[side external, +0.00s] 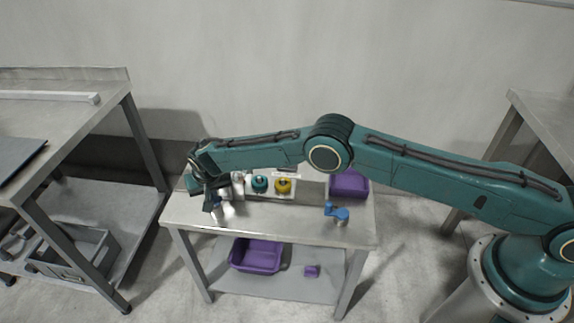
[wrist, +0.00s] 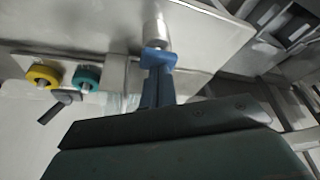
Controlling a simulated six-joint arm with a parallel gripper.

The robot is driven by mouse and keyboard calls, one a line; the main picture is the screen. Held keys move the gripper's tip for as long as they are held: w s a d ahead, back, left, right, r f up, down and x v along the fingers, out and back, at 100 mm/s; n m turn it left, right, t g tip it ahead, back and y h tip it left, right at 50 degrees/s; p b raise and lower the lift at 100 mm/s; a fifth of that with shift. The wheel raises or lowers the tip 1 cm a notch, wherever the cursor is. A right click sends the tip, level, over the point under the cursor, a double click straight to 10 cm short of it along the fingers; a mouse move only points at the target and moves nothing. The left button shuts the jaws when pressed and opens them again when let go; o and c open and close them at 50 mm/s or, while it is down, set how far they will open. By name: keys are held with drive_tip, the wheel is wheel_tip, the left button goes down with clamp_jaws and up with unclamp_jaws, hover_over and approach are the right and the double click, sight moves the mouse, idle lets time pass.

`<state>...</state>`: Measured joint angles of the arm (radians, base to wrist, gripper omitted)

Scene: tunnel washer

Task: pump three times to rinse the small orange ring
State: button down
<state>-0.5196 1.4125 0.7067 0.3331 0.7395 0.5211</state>
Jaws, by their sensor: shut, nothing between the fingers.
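I cannot make out the small orange ring in either view. My gripper (side external: 212,206) is shut and empty at the left end of the steel table, pointing down, close beside a pale metal cylinder (side external: 229,211). In the wrist view a blue handle-like part (wrist: 158,78) reaches from the dark edge of my wrist to a pale cylinder (wrist: 156,28). I cannot tell whether my fingers touch this part; the fingertips are hidden there. A second blue lever on a metal post (side external: 337,211) stands at the table's right.
A white panel behind bears a teal ring (side external: 260,184) and a yellow ring (side external: 283,185). A purple bin (side external: 348,185) stands at the back right. A purple tub (side external: 256,256) and a small purple piece (side external: 311,271) are on the lower shelf. The table's front middle is clear.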

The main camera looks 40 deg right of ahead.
drive_tip(key=shift+r, duration=0.8)
idle(0.4)
drive_tip(key=shift+f, duration=1.25)
drive_tip(key=shift+r, duration=1.25)
drive_tip(key=shift+f, duration=0.15)
